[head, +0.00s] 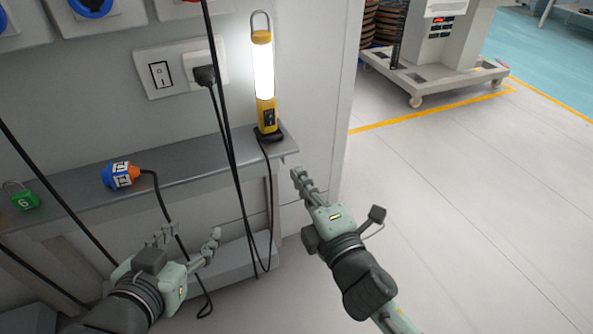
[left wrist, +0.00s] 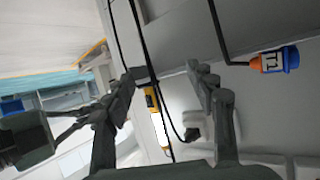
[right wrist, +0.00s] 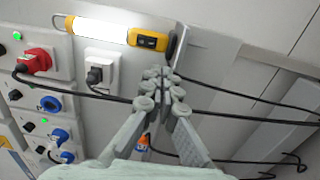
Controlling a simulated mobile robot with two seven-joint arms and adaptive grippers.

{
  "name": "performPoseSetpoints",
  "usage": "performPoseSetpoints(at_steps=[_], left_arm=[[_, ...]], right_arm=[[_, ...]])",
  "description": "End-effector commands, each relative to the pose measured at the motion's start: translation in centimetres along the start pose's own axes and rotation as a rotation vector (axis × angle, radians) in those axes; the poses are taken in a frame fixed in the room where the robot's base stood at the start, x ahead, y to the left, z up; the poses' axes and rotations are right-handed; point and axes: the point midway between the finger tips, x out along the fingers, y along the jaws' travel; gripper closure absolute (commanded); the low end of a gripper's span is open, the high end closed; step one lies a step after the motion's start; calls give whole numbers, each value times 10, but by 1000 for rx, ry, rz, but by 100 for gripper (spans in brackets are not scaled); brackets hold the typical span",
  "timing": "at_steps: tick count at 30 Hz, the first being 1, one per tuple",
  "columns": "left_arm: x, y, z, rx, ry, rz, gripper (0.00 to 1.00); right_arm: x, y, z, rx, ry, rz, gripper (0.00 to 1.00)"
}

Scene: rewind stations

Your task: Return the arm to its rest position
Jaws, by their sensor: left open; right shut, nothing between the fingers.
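My left gripper (head: 190,243) is open and empty in the lower left of the head view, in front of and below the grey shelf (head: 205,148). Its two spread fingers (left wrist: 168,85) show in the left wrist view with nothing between them. My right gripper (head: 299,175) is shut and empty, just right of the shelf's end in the head view. Its closed fingertips (right wrist: 160,75) show in the right wrist view, below the yellow work lamp in the picture. Both arms are apart from the shelf in the head view.
A lit yellow work lamp (head: 265,85) stands on the shelf's right end. A blue and orange plug (head: 120,175) and a green padlock (head: 23,201) lie further left. A black plug (head: 204,75) sits in the wall socket. Black cables hang down. The floor (head: 460,210) at right is clear.

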Motion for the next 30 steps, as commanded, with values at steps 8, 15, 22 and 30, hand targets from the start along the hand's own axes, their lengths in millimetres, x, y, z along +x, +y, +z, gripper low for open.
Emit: performPoseSetpoints(at_steps=[8, 15, 22, 30], left_arm=[[0, 0, 0, 0, 0, 1, 44], [2, -4, 7, 1, -34, -6, 44], [12, -29, 79, 4, -309, -49, 44], [-12, -66, 189, -19, -711, -112, 44]], right_arm=[[0, 0, 0, 0, 0, 0, 100], [-1, -5, 12, 45, -37, -33, 100], [-44, -77, 107, 476, -395, -319, 100], [-187, -182, 164, 1072, -981, -671, 100]])
